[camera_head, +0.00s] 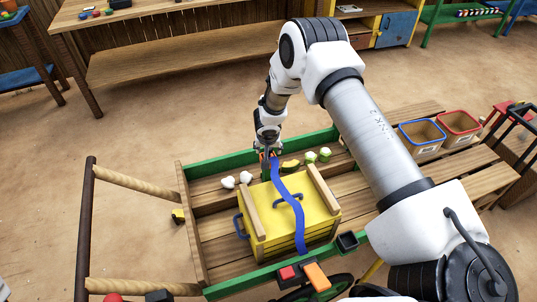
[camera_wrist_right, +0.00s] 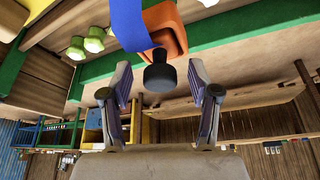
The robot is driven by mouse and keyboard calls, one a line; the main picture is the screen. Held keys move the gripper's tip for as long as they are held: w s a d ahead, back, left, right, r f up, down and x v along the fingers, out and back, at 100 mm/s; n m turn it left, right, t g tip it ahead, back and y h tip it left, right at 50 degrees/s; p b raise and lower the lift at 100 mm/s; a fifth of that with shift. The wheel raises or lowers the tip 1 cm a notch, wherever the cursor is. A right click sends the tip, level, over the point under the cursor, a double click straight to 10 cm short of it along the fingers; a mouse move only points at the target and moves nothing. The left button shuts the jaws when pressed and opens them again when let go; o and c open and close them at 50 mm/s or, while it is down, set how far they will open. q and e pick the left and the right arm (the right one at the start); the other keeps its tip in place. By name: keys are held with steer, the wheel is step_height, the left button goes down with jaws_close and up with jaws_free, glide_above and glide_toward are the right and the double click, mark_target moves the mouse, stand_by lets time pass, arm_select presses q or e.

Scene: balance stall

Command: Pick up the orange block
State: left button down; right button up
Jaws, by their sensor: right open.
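An orange block (camera_wrist_right: 168,30) with a blue strap (camera_wrist_right: 128,24) against it and a black knob (camera_wrist_right: 160,76) in front shows in the right wrist view. My right gripper (camera_wrist_right: 160,80) is open there, its fingers on either side of the knob, with no visible grip. In the head view my right gripper (camera_head: 268,148) is low at the cart's far green rail, by the strap's far end, and largely hides the block there. Another orange block (camera_head: 317,276) sits at the cart's near edge, beside a red one (camera_head: 287,272). My left gripper is not in view.
A wooden cart with green rails (camera_head: 222,167) carries a yellow box (camera_head: 275,222) crossed by the strap. White lumps (camera_head: 228,182), a yellow item (camera_head: 290,166) and green items (camera_head: 325,154) lie close to the gripper. Blue-rimmed (camera_head: 422,135) and red-rimmed bins (camera_head: 459,127) stand right.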

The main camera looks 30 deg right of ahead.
steer(key=shift+s+a+r, duration=0.1)
steer(key=shift+c, duration=1.4)
jaws_close()
